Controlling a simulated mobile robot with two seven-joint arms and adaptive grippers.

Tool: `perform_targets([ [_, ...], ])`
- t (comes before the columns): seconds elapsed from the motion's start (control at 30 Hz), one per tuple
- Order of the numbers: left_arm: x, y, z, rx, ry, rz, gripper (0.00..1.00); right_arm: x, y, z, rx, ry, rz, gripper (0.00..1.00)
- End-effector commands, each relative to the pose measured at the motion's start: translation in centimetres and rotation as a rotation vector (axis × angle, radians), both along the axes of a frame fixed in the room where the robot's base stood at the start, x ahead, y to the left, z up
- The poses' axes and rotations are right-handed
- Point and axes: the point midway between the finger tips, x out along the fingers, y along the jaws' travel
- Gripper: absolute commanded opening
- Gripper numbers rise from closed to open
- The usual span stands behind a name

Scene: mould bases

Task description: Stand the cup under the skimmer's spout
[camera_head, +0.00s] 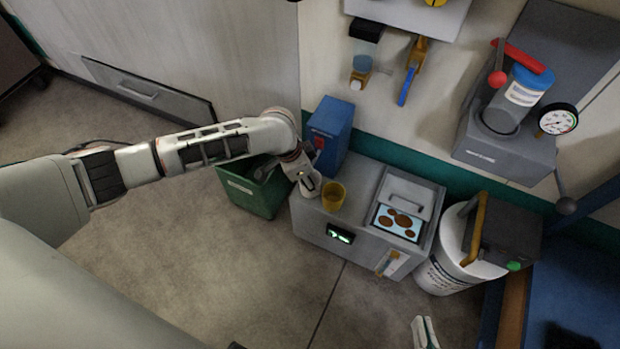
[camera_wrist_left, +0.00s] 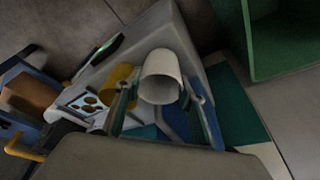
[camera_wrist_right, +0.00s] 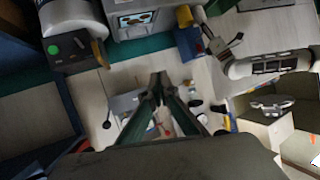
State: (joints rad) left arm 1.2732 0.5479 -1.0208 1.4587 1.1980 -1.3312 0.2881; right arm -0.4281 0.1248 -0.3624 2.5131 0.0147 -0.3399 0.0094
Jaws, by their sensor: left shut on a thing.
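A grey machine (camera_head: 312,226) has a display and a window over blue liquid with brown patches. A blue box with a red part (camera_head: 330,125) stands at its back left; I take it as the skimmer, but its spout is not clear. My left gripper (camera_head: 302,174) is shut on a white cup (camera_wrist_left: 160,78), above the machine's left end beside a yellow, cup-like container (camera_head: 333,196). The white cup also shows in the head view (camera_head: 311,186). The gap between cup and machine is unclear. My right gripper (camera_wrist_right: 158,86) is shut and empty, low in the head view (camera_head: 425,333).
A green bin (camera_head: 250,188) stands left of the machine. A white bucket (camera_head: 450,262) with a dark unit on it stands to the right. A grey press with gauge (camera_head: 510,125) and hanging tools (camera_head: 411,70) are behind. Floor in front is clear.

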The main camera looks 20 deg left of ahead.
Motion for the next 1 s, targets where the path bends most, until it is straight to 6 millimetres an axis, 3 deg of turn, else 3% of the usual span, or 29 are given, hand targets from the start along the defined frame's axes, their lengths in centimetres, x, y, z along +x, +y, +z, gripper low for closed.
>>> perform_targets([
  [0.07,0.0,0.0,-0.3,0.000,0.001,0.000,0.24,-0.1,-0.1,-0.2,-0.007,0.004,0.000,0.00],
  [0.1,0.0,0.0,-0.4,0.000,0.001,0.000,0.42,-0.1,-0.2,-0.3,-0.010,0.006,0.000,0.00],
  [0.13,0.0,0.0,-0.3,0.000,0.001,0.000,0.46,-0.1,-0.3,-0.4,-0.011,0.007,0.000,0.00],
  [0.53,0.0,0.0,0.1,-0.001,0.001,0.000,0.46,-0.2,-0.4,-0.6,-0.015,0.011,-0.003,0.00],
  [0.77,-0.1,0.8,4.8,0.001,-0.017,0.000,0.46,0.9,-1.2,1.6,-0.079,-0.039,0.008,0.00],
  [0.83,-0.4,1.1,6.4,-0.001,-0.018,0.000,0.46,-0.4,-2.3,-0.7,-0.138,0.009,0.023,0.00],
  [1.0,-1.3,1.8,9.5,0.001,-0.015,0.000,0.46,-1.0,-3.5,-1.7,-0.196,0.031,0.033,0.00],
])
